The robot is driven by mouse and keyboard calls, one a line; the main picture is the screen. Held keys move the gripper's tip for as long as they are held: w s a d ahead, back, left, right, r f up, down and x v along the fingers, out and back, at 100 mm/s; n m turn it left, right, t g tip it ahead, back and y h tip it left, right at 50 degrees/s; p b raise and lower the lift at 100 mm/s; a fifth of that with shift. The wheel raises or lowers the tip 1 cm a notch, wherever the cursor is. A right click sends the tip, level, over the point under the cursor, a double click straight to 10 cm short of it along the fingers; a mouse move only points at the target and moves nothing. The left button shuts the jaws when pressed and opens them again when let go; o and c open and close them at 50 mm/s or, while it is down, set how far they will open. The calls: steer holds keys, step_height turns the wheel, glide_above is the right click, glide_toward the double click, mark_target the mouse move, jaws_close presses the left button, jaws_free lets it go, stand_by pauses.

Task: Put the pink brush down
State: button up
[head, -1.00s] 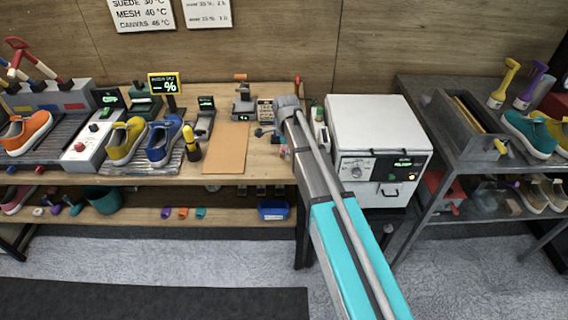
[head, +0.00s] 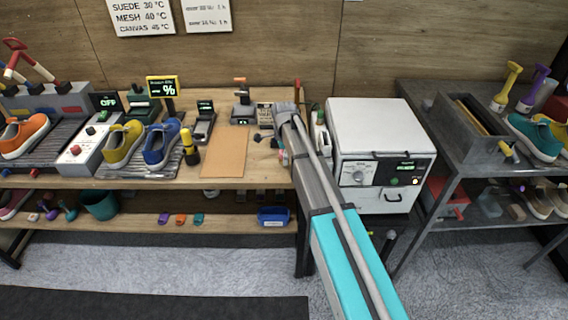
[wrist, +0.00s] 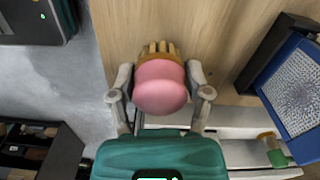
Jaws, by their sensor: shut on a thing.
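The pink brush (wrist: 162,88) is between the two fingers of my gripper (wrist: 160,80) in the wrist view. Its rounded pink body faces the camera, and tan bristles or pegs show at its far end. The fingers close on it from left and right. Light wood lies behind the brush; I cannot tell whether the brush touches it. In the head view my arm reaches to the right end of the wooden workbench (head: 100,181), and the gripper's fingers are mostly hidden behind the wrist.
A tan mat (head: 224,150) lies on the bench left of my arm, with a yellow-black bottle (head: 190,148) beside it. A white oven-like cabinet (head: 378,130) stands close on the right. A blue tray with a grey textured face (wrist: 295,95) is at right in the wrist view.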

steer(key=shift+w+f+b, duration=0.15)
steer(key=shift+f+b, duration=1.1)
steer(key=shift+f, duration=0.25)
steer(key=o, duration=1)
steer(key=shift+f, duration=0.25)
step_height(320, 180, up, 3)
steer(key=p, duration=0.2)
steer(key=shift+p, duration=0.3)
steer(key=r+p, duration=0.2)
steer(key=r, duration=0.1)
steer(key=shift+d+p, duration=0.25)
steer(key=shift+p, duration=0.15)
step_height(320, 180, up, 8)
steer(key=p, duration=0.8)
